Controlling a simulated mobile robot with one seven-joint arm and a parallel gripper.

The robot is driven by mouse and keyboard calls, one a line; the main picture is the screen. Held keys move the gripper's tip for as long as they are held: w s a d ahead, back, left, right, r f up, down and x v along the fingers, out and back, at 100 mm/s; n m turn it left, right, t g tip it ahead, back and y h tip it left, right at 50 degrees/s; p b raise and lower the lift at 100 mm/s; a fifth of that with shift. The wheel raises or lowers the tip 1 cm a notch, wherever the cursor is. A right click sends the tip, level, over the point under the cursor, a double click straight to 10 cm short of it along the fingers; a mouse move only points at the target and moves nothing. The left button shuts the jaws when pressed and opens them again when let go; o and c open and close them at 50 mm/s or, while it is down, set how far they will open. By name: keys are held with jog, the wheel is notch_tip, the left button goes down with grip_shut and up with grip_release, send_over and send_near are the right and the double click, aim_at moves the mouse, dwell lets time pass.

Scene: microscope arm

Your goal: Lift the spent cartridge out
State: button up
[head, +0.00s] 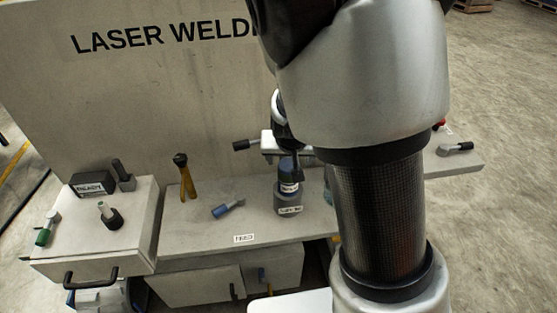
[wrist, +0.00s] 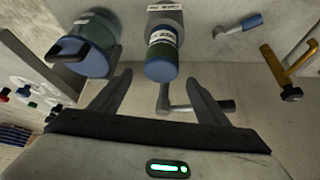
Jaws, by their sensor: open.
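A blue cylindrical cartridge with a white label (head: 288,187) stands upright in a grey round holder (head: 287,205) on the bench. I cannot read its label well enough to say whether it is the spent one. In the wrist view the cartridge (wrist: 162,58) shows just beyond the gap between my fingers, its end towards me, with the holder (wrist: 165,12) behind it. My gripper (wrist: 158,84) is open and empty, one finger to each side of the cartridge's line. In the head view my arm partly hides the gripper, above the cartridge.
A blue-green container with a dark handle (wrist: 88,45) stands close left of the cartridge in the wrist view. A metal crank-like bar (wrist: 195,106) lies near the right finger.

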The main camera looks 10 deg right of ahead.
aim_at(290, 164)
jog(key=b+x, duration=0.1)
jog(key=x, duration=0.3)
jog(key=shift+w+f+b, duration=0.1)
jog(key=shift+f+b, duration=0.1)
jog(key=shift+b, duration=0.1)
jog(key=b+x, duration=0.2)
jog(key=x, duration=0.3)
jog(key=shift+a+f, duration=0.1)
jog(key=shift+f, duration=0.05)
jog(key=shift+s, duration=0.25)
grip_shut()
